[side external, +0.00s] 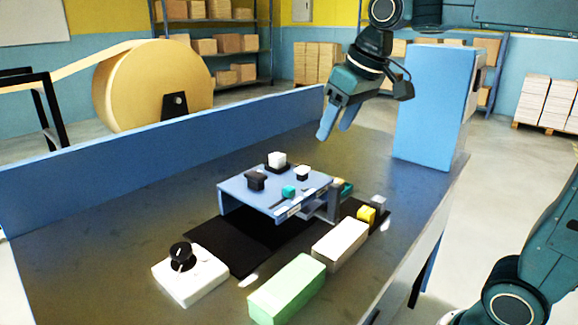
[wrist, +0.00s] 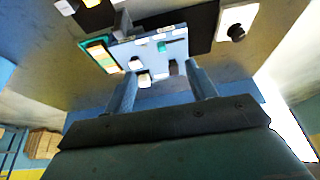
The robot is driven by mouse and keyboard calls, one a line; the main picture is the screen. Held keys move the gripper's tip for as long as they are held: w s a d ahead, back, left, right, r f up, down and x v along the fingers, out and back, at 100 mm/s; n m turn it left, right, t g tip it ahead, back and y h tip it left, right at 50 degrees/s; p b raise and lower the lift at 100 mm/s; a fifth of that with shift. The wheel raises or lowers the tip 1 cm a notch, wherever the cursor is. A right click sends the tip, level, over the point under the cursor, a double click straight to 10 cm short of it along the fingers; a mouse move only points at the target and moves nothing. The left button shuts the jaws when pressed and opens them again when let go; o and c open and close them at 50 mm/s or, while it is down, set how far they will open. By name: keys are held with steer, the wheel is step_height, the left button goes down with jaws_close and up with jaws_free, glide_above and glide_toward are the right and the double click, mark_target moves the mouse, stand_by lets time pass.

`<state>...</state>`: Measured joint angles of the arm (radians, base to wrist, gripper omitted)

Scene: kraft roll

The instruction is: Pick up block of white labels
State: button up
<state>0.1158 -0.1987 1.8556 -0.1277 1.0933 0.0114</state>
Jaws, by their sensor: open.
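A long white block (side external: 340,243), which looks like the block of white labels, lies on the table at the right front of a small blue stand. I cannot tell for certain which white piece is the label block. My gripper (side external: 334,133) is open and empty, high above the table behind the stand. Its two fingers (wrist: 162,70) point toward the stand in the wrist view.
The blue stand (side external: 235,187) carries black, teal and white pieces. A green block (side external: 287,290), a yellow block (side external: 366,214) and a white box with a black knob (side external: 190,274) lie nearby. A blue wall (side external: 170,165) runs along the back; a blue cabinet (side external: 432,105) stands right.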

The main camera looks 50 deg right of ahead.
steer(key=w+d+f, duration=0.1)
steer(key=w+d, duration=0.3)
steer(key=w, duration=0.5)
steer(key=w+d+f+g, duration=0.1)
steer(key=w+d, duration=0.4)
steer(key=w, duration=0.5)
steer(key=shift+w+f, duration=0.15)
steer(key=shift+w, duration=0.1)
glide_above(278, 155)
steer(key=s, duration=0.1)
steer(key=shift+s+f, duration=0.1)
steer(key=shift+f, duration=4.05)
steer(key=shift+f, duration=0.1)
steer(key=shift+x, duration=2.45)
steer(key=shift+s+d, duration=0.1)
steer(key=c, duration=1.1)
